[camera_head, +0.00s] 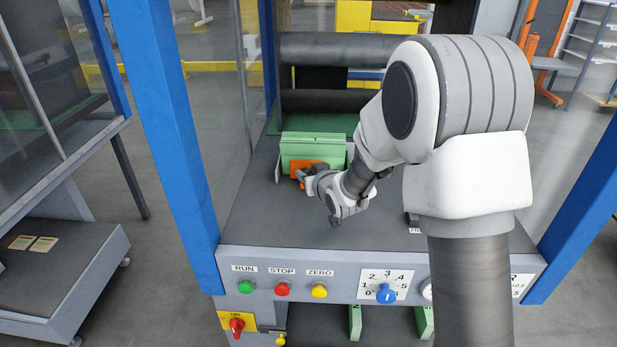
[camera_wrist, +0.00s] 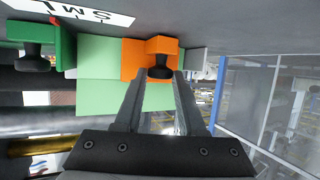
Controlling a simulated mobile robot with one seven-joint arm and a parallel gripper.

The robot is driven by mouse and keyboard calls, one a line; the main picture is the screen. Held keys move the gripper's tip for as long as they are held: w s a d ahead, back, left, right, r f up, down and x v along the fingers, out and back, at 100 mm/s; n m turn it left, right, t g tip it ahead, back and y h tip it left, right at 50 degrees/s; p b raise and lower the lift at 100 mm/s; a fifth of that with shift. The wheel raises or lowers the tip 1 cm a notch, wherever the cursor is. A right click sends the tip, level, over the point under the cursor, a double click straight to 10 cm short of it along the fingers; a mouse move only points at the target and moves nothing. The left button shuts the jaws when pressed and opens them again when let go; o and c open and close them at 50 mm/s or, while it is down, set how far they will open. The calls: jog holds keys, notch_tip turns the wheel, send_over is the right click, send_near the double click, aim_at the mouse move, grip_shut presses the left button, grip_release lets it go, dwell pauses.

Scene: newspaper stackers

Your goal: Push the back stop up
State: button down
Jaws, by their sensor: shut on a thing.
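An orange block (camera_head: 298,168) with a black knob (camera_wrist: 160,72) stands against a light green plate (camera_head: 308,147) on the grey machine table. The orange block (camera_wrist: 134,60) and green plate (camera_wrist: 100,58) also show in the wrist view. No part is labelled as the back stop, so I cannot tell which of these it is. My gripper (camera_wrist: 159,82) has a finger on each side of the black knob and is shut on it. In the head view my gripper (camera_head: 306,175) reaches the orange block from the right and partly covers it.
A darker green block with a black knob (camera_wrist: 34,56) is beside the plate in the wrist view. Dark rollers (camera_head: 340,48) lie behind the plate. A blue post (camera_head: 168,130) stands left. The front panel (camera_head: 340,262) carries buttons and a dial.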

jog(key=c, duration=0.5)
grip_release()
jog(key=shift+s, duration=0.1)
jog(key=p+v, duration=0.2)
jog(key=v, duration=1.5)
jog(key=shift+s+p, duration=0.15)
jog(key=shift+p, duration=0.25)
jog(key=shift+r, duration=0.1)
